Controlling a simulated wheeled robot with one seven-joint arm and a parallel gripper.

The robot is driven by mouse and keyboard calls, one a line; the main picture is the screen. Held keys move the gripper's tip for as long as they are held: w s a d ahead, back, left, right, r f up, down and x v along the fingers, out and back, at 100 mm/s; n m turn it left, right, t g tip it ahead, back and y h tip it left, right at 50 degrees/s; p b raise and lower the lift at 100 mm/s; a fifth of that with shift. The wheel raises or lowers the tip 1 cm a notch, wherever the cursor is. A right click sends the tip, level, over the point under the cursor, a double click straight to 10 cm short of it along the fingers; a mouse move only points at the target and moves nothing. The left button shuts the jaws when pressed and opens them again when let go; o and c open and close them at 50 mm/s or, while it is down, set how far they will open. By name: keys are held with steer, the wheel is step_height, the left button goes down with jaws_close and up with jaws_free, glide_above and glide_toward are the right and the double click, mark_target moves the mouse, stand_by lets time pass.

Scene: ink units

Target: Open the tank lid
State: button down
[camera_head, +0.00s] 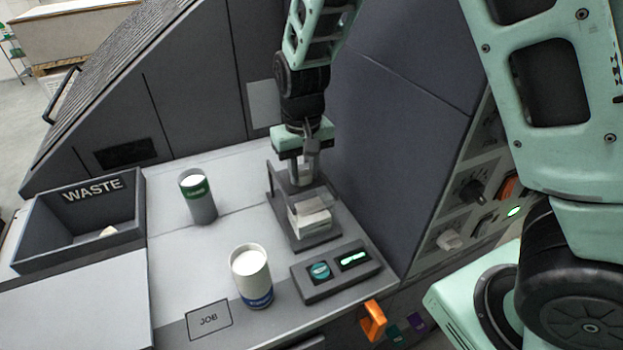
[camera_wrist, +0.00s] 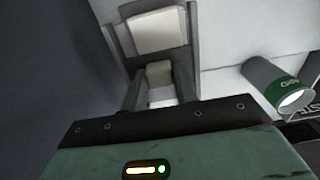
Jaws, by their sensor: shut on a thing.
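A dark grey frame (camera_head: 275,185) stands on the work surface and holds a pale block (camera_head: 312,222) at its front; the wrist view shows this block too (camera_wrist: 158,32). My gripper (camera_head: 300,172) points down at the rear of the frame. In the wrist view its two fingers (camera_wrist: 160,78) are shut on a small pale piece (camera_wrist: 159,72) between them. I cannot tell whether this piece is joined to the frame. No part is marked as the tank lid, and I cannot tell which one it is.
A green-labelled canister (camera_head: 203,208) stands left of the frame, and a blue-labelled one (camera_head: 252,280) stands in front. A button box (camera_head: 318,290) lies before the frame. The WASTE bin (camera_head: 75,245) is at left. A dark wall (camera_head: 385,140) rises close on the right.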

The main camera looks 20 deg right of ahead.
steer(key=w, duration=0.3)
steer(key=shift+w, duration=0.25)
steer(key=c, duration=1.1)
jaws_free()
steer(key=shift+s, duration=0.1)
steer(key=shift+r, duration=0.1)
step_height(320, 180, up, 17)
steer(key=shift+r+b, duration=0.2)
steer(key=shift+b, duration=0.95)
